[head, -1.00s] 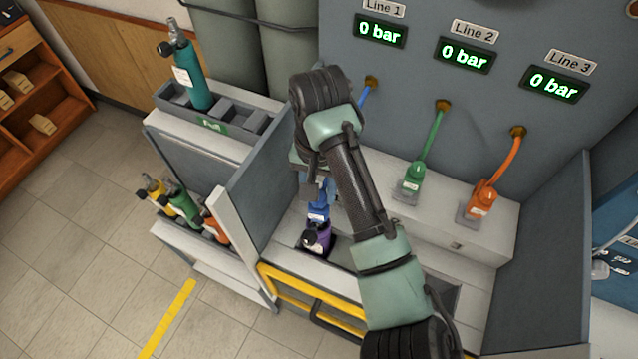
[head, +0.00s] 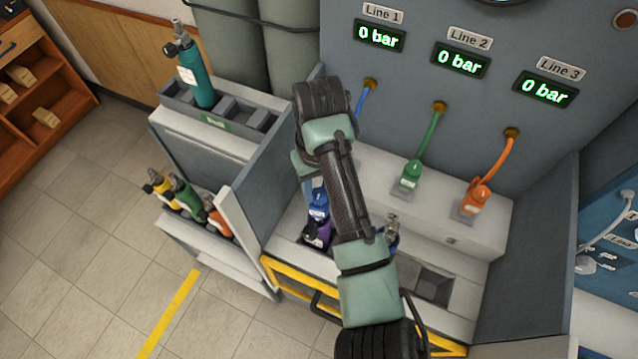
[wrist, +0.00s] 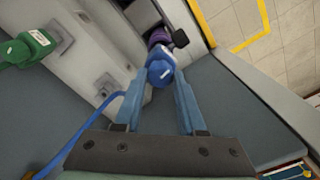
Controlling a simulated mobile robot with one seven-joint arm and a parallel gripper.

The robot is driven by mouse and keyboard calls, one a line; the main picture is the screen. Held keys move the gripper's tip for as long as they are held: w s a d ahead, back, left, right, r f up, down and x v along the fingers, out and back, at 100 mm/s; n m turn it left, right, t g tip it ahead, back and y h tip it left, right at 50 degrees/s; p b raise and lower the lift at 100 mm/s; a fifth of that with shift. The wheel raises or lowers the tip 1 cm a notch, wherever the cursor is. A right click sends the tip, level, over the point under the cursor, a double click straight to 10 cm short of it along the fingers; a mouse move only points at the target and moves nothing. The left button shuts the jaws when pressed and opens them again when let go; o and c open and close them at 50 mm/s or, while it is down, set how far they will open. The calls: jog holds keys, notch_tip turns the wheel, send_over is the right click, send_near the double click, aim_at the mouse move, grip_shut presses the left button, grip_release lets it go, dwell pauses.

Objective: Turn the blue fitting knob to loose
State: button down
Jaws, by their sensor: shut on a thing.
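The blue fitting with its knob (head: 318,206) sits on top of a purple bottle (head: 316,236) in the bench's front recess. In the wrist view the blue knob (wrist: 160,72) lies between the two light-blue fingers of my gripper (wrist: 160,80), which is shut on it. The purple bottle's neck shows just beyond the knob, with a small black part beside it. In the head view my arm hides most of the gripper. The knob's exact turn angle cannot be told.
A dark blue bottle (head: 391,237) stands partly behind my forearm. Green (head: 411,176) and orange (head: 476,197) fittings sit on the ledge, with hoses to the panel. The left divider wall (head: 262,190) is close to the gripper. All displays read 0 bar.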

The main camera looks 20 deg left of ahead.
dwell(0.5)
jog(key=shift+c, duration=2.4)
grip_release()
jog(key=shift+r, duration=0.1)
notch_tip(320, 180, up, 13)
jog(key=p, duration=0.4)
